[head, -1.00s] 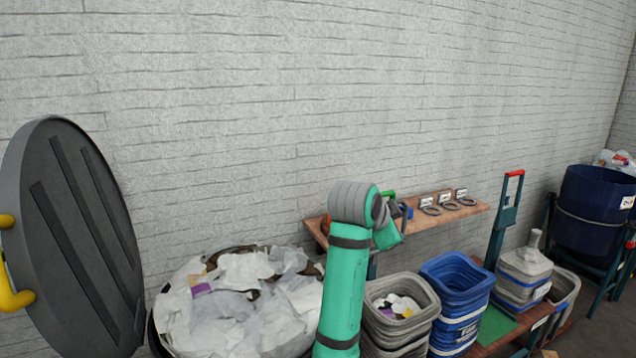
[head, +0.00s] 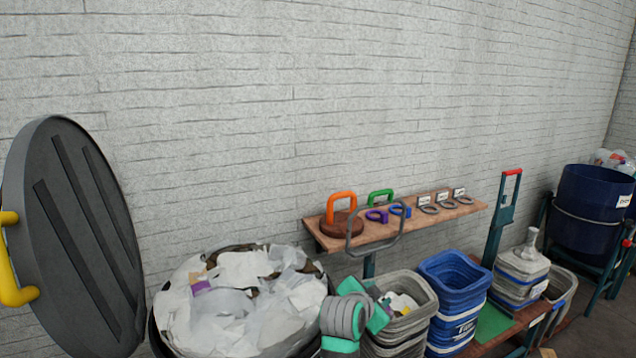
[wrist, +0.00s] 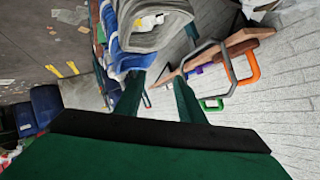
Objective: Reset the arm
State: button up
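My arm shows low in the head view as grey and teal links, with its lower part cut off by the frame's bottom edge. In the wrist view, my gripper (wrist: 156,88) has two dark green fingers standing apart with nothing held between them. The fingers point towards the bins and the shelf. In the head view, teal parts at the arm's end are beside the grey bin (head: 422,302), but the fingertips cannot be made out clearly.
A wooden shelf (head: 465,211) on the wall holds orange, green, purple and blue handled pieces. A grey loop (head: 403,222) stands before it. A large container (head: 155,335) of waste paper stands left, beside a dark round lid (head: 75,240). Blue bins (head: 452,280) stand right.

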jog(key=s+a+f+n+t+y, duration=0.1)
jog(key=s+a+f+n, duration=0.2)
jog(key=s+f, duration=0.65)
jog(key=s+a+f+n+t+y, duration=0.1)
jog(key=s+a+f+n+y, duration=0.15)
jog(key=s+f, duration=0.75)
jog(key=s+a+f+n+t, duration=0.1)
jog(key=s+a+f+n, duration=0.1)
jog(key=s+a+f, duration=0.3)
jog(key=s+a+f+n, duration=0.1)
jog(key=s+f+n, duration=0.15)
jog(key=s, duration=0.45)
jog(key=s+a+r+n+y, duration=0.1)
jog(key=s+r, duration=0.3)
jog(key=s, duration=0.8)
jog(key=s+a+r+n+t+y, duration=0.1)
jog(key=s+a+r, duration=0.2)
jog(key=s, duration=1)
jog(key=shift+r+t+y, duration=0.3)
jog(key=shift+r+y, duration=0.05)
jog(key=shift+r, duration=0.3)
